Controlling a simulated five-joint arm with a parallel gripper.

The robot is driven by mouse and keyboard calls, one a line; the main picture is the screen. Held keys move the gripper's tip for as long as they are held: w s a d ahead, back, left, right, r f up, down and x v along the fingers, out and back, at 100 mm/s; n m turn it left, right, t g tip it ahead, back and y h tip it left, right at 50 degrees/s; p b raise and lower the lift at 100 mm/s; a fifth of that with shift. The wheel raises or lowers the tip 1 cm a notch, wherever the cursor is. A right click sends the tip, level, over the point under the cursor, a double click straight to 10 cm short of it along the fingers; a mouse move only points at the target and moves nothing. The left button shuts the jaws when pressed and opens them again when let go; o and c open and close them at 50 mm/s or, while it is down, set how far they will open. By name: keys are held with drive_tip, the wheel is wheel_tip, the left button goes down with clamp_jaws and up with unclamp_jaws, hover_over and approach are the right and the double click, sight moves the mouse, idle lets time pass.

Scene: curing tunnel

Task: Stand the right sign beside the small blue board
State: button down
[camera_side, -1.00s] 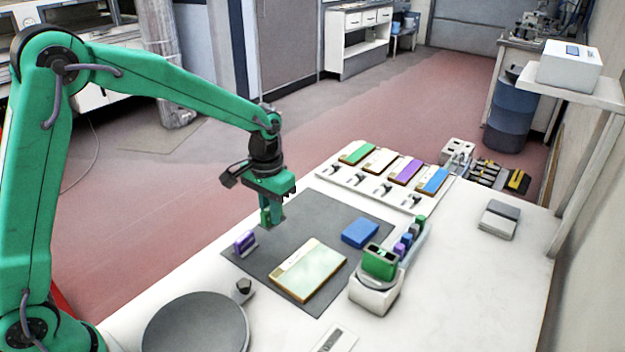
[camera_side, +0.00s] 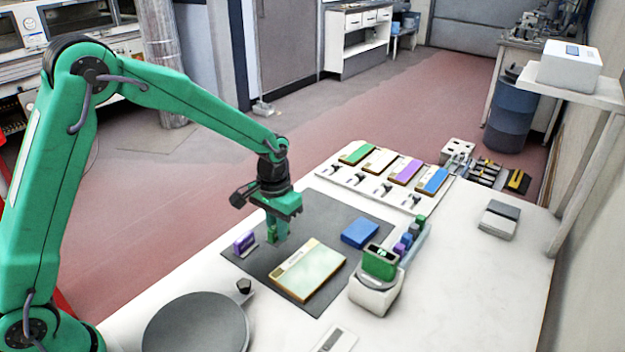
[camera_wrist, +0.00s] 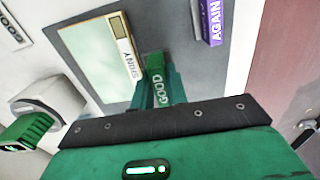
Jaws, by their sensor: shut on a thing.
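My gripper (camera_side: 277,232) is shut on a green sign (camera_wrist: 158,92) lettered "GOOD" in the wrist view. It holds the sign over the dark mat (camera_side: 325,212), between the purple sign and the small blue board; I cannot tell whether the sign touches the mat. The small blue board (camera_side: 360,233) lies flat on the mat to the right of my gripper and is not evident in the wrist view. A larger pale green board (camera_side: 312,268) with a label strip lies in front; the strip reads "SHINY" in the wrist view. A purple sign (camera_side: 244,242), lettered "AGAIN" (camera_wrist: 213,22), stands at the mat's left.
A white device with a green top (camera_side: 380,263) stands at the mat's right, near a rack of small coloured blocks (camera_side: 410,240). A white rack (camera_side: 385,185) with several coloured boards is behind. A round grey plate (camera_side: 195,322) is at front left. The table's right side is mostly clear.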

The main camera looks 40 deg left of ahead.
sight(280, 254)
drive_tip(key=shift+f, duration=1.9)
drive_tip(key=shift+f, duration=0.55)
drive_tip(key=c, duration=1.3)
unclamp_jaws()
drive_tip(key=shift+r, duration=3.9)
